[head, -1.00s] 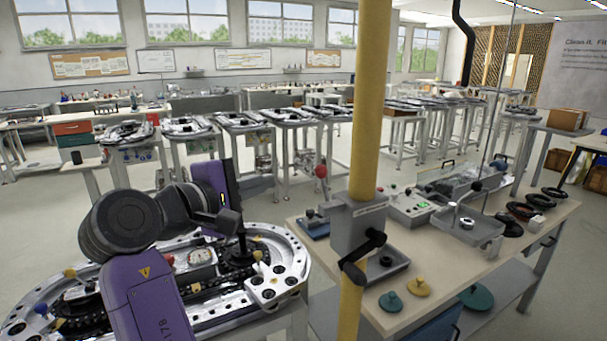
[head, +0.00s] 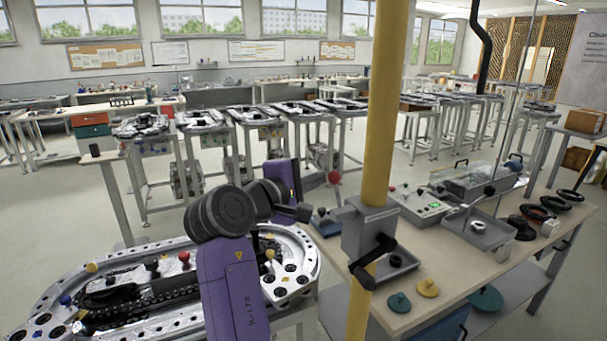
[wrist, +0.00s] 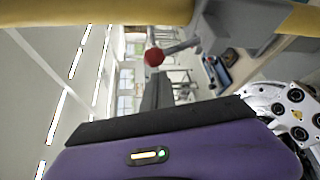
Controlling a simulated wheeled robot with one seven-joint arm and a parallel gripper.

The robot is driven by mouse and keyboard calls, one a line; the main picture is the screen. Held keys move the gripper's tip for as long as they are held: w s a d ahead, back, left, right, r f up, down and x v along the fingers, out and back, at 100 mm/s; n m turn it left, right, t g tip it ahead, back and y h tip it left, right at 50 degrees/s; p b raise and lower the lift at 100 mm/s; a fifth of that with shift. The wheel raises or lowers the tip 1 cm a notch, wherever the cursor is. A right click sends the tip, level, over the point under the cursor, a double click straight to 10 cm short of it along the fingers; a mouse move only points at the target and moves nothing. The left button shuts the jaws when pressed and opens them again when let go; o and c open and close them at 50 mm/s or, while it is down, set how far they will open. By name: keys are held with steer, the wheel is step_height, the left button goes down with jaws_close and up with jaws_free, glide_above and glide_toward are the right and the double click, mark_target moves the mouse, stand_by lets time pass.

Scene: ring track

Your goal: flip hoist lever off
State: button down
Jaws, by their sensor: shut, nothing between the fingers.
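The hoist lever is a short arm with a red ball knob (head: 334,177). It sticks up at the left of the grey hoist box (head: 369,232) on the yellow post. The red knob (wrist: 154,57) also shows in the wrist view, with its grey rod running right to the box. My gripper's purple hand is left of the knob in the head view, its fingers hidden there. In the wrist view, the dark fingers of my gripper (wrist: 157,90) are shut and empty, pointing up toward the knob. They overlap close below it in the picture; I see no clear contact.
The yellow post (head: 383,100) stands right of my arm. A black crank (head: 373,262) projects from the box front. A workbench (head: 445,285) with trays and discs is behind it. A ring track (head: 130,310) lies at left, below my arm.

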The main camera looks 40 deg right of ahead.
mark_target(330, 178)
steer(key=shift+s+r, duration=0.1)
steer(key=shift+s, duration=0.35)
steer(key=shift+s+a+r+m+b, duration=0.1)
steer(key=shift+s+r+m+b, duration=0.1)
steer(key=shift+m+b, duration=0.15)
steer(key=shift+s+t, duration=0.15)
steer(key=shift+t, duration=0.15)
steer(key=s+m+h+b, duration=0.1)
steer(key=b, duration=0.1)
steer(key=s+m+h+b, duration=0.1)
steer(key=m+b, duration=0.1)
steer(key=shift+a+r+b, duration=0.1)
steer(key=shift+a+b, duration=0.1)
steer(key=shift+b, duration=0.1)
steer(key=s+m+h+b, duration=0.1)
steer(key=m+b, duration=0.1)
steer(key=s+m+h+b, duration=0.1)
steer(key=m+b, duration=0.1)
steer(key=b, duration=0.1)
steer(key=s+a+m+h+b, duration=0.1)
steer(key=m+b, duration=0.1)
steer(key=b, duration=0.1)
steer(key=shift+s+a+r, duration=0.1)
steer(key=shift+s+r, duration=0.2)
steer(key=shift+r, duration=0.05)
steer(key=shift+s+g, duration=0.1)
steer(key=shift+g, duration=0.3)
